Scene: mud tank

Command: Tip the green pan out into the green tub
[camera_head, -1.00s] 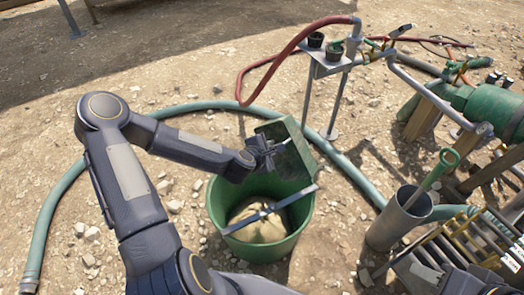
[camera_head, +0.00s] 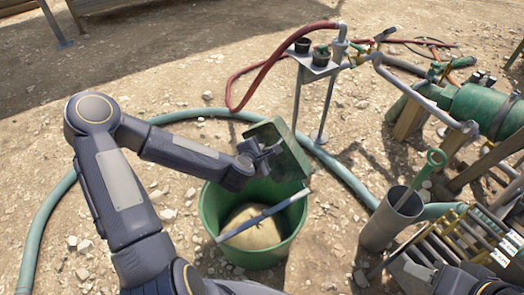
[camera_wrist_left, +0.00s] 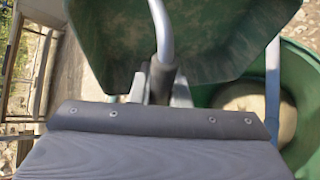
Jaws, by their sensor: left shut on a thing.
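The green pan (camera_head: 290,150) is tilted steeply on its side over the back right rim of the green tub (camera_head: 210,215). My left gripper (camera_head: 264,157) is shut on the pan's handle. In the left wrist view the gripper (camera_wrist_left: 160,88) grips the grey handle bar (camera_wrist_left: 161,30), and the pan's green face (camera_wrist_left: 205,35) shows brownish smears. The tub holds a tan mound (camera_head: 255,230), and a grey bar (camera_head: 265,214) lies across its top. My right arm shows only partly at the bottom right corner; its jaws cannot be made out.
A teal hose (camera_head: 340,170) curves behind the tub. A metal stand (camera_head: 320,70) with small dark cups is behind it. A grey cylinder (camera_head: 385,222) holding a green-handled tool (camera_head: 428,168) stands to the right, beside a rack (camera_head: 465,240). Stony ground is open on the left.

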